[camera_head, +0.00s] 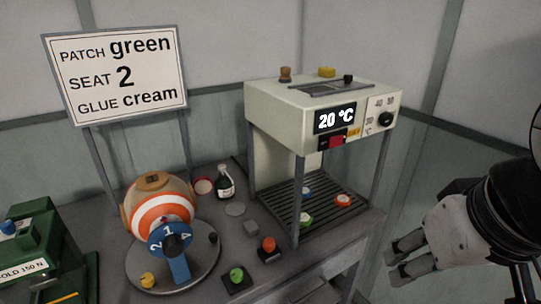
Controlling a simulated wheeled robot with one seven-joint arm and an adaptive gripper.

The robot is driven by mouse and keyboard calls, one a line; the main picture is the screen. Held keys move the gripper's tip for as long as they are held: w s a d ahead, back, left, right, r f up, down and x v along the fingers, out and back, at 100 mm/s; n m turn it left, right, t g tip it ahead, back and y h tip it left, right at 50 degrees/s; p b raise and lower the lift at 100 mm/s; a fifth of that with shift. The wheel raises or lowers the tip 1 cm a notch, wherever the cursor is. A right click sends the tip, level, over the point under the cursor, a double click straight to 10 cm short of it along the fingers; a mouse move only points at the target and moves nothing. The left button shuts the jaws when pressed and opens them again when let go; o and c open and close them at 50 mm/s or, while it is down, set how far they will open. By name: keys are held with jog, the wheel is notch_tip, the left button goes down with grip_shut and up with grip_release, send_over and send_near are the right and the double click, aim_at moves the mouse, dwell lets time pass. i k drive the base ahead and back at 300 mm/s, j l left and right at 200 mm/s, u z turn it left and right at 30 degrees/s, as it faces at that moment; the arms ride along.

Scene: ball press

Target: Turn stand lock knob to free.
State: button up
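An orange-and-white striped ball (150,215) with a tan top sits on a round grey stand (205,270). In front of it is a blue post (181,268) with a numbered dial (171,238) that has a dark centre. I cannot tell which is the lock knob, and no lock or free marking is readable. My gripper (396,261) is at the right, well apart from the stand. Its fingers are spread and empty.
A cream press-like machine (270,110) reading 20 °C stands over a slatted tray (325,205). A green machine (40,250) is at left, a sign (115,75) behind.

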aim_at(147, 280)
jog(key=u, duration=1.25)
jog(key=j+z, duration=0.1)
jog(key=j, duration=0.15)
jog(key=i+j+z, duration=0.15)
jog(key=j+u, duration=0.1)
jog(key=u, duration=0.4)
